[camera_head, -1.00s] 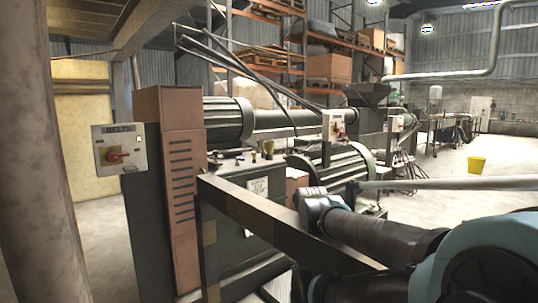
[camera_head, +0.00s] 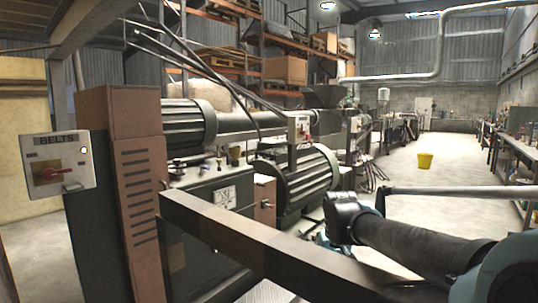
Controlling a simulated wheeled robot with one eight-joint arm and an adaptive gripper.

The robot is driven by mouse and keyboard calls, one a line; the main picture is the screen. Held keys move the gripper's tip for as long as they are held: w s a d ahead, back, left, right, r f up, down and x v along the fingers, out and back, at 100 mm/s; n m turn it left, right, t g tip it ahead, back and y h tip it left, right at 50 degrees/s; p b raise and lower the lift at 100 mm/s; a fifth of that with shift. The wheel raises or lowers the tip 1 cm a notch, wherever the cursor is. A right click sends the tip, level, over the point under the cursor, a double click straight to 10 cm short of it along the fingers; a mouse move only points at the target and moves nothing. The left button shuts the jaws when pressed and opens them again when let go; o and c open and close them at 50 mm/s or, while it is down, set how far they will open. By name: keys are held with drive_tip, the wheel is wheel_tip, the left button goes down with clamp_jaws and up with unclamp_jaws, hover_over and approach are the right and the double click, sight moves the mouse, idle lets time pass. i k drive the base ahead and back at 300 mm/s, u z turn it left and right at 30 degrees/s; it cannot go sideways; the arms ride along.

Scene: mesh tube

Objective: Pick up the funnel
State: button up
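I cannot make out a funnel for certain. A small dark yellowish object (camera_head: 235,154), widest at its top, stands on the top of the machine housing in the middle left; it is too small to identify. Small dark fittings lie to its left on the same top. My arm reaches in from the lower right with a black tube and a grey joint. My gripper's fingers do not show in this view.
A long machine with a ribbed motor (camera_head: 295,182) fills the left and middle. A dark rail (camera_head: 235,235) crosses in front of it. A switch box (camera_head: 57,165) juts out at left.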

sight(234, 151)
drive_tip(key=z, duration=0.4)
drive_tip(key=i, duration=1.1)
drive_tip(key=u, duration=0.35)
drive_tip(key=i, duration=0.8)
drive_tip(key=u, duration=0.6)
